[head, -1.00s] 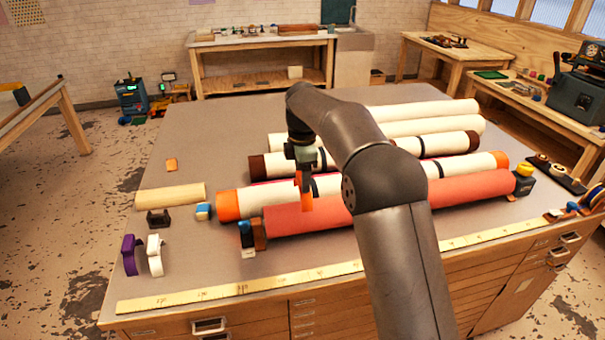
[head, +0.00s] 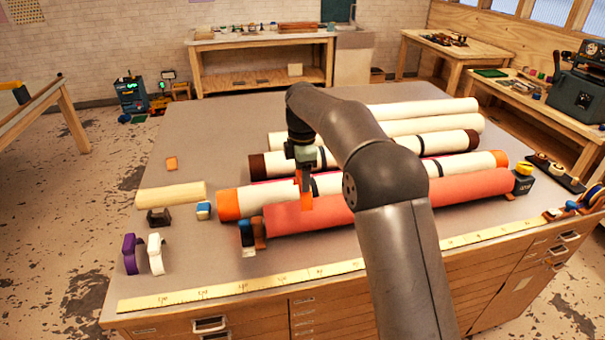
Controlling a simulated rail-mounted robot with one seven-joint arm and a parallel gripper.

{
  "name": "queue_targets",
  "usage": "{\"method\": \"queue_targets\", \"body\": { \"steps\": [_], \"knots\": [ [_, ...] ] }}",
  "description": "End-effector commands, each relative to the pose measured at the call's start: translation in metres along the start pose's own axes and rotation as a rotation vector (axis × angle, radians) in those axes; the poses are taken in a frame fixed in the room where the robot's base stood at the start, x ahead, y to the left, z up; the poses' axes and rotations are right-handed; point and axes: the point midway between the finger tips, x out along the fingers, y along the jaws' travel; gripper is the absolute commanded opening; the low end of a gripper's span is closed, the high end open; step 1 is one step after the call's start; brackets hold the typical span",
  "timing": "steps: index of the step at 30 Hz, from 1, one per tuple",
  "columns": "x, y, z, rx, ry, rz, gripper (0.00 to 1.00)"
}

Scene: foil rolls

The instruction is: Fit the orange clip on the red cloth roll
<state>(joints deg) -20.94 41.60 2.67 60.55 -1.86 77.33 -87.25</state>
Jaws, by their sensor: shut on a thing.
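The red cloth roll (head: 455,190) lies across the front of the table, its left end on a small brown support (head: 258,232). My gripper (head: 303,172) is over the left part of this roll, pointing down. It is shut on the orange clip (head: 306,201), which hangs below the fingers. The clip's lower end overlaps the red roll in the picture; I cannot tell whether it touches or sits around the roll. My arm hides the middle of the roll.
A white roll with orange ends (head: 229,204) lies just behind the red one. Purple (head: 131,253) and white (head: 156,253) clips stand at the front left. A yellow ruler (head: 215,289) runs along the front edge. The left table surface is mostly clear.

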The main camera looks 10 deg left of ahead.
Motion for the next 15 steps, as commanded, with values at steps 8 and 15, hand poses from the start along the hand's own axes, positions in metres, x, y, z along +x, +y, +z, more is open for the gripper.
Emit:
{"method": "queue_targets", "body": {
  "steps": [8,15],
  "knots": [
    [0.006,0.0,0.0,0.0,0.0,0.0,0.23],
    [0.016,0.0,0.0,0.0,0.001,0.0,0.23]
  ]
}}
